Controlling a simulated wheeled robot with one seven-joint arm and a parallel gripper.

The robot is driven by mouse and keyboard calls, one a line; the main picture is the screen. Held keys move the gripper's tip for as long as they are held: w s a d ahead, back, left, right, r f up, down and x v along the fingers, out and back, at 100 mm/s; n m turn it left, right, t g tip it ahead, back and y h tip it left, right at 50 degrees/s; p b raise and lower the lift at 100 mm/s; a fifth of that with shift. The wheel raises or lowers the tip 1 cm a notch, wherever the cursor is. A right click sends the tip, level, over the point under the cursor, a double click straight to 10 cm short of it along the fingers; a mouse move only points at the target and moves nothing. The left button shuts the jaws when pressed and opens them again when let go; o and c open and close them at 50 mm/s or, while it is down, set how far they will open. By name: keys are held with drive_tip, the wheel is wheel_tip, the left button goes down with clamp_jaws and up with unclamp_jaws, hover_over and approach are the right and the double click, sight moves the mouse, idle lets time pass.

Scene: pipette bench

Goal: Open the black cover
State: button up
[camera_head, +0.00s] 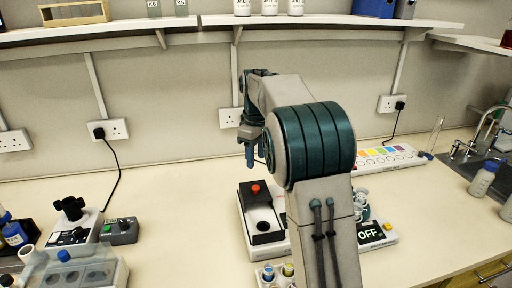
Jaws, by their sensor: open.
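The black cover (246,203) sits on a white-based device on the bench, left of my arm. I cannot tell whether the cover is raised or closed. My gripper (251,158) is small in view, points down and is open and empty. It appears above and behind the cover, apart from it. My arm hides the right side of the device.
A display reading OFF (369,234) stands right of my arm. Coloured-cap tubes (268,272) stand in front of the device. A small grey box (121,231) and other equipment are at left. A colour-marked strip (389,157) lies behind right. The bench between left equipment and device is clear.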

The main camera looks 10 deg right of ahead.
drive_tip(key=shift+r, duration=1.65)
drive_tip(key=shift+s, duration=0.1)
drive_tip(key=s+m+t, duration=0.2)
drive_tip(key=s+m, duration=0.3)
drive_tip(key=s, duration=1.1)
drive_tip(key=s+f+m+t, duration=0.1)
drive_tip(key=s+f+m, duration=0.3)
drive_tip(key=s, duration=1.1)
wheel_tip(320, 180, down, 3)
drive_tip(key=shift+s+a+f, duration=0.15)
drive_tip(key=shift+s+f, duration=0.05)
drive_tip(key=shift+s, duration=0.05)
drive_tip(key=shift+c, duration=1)
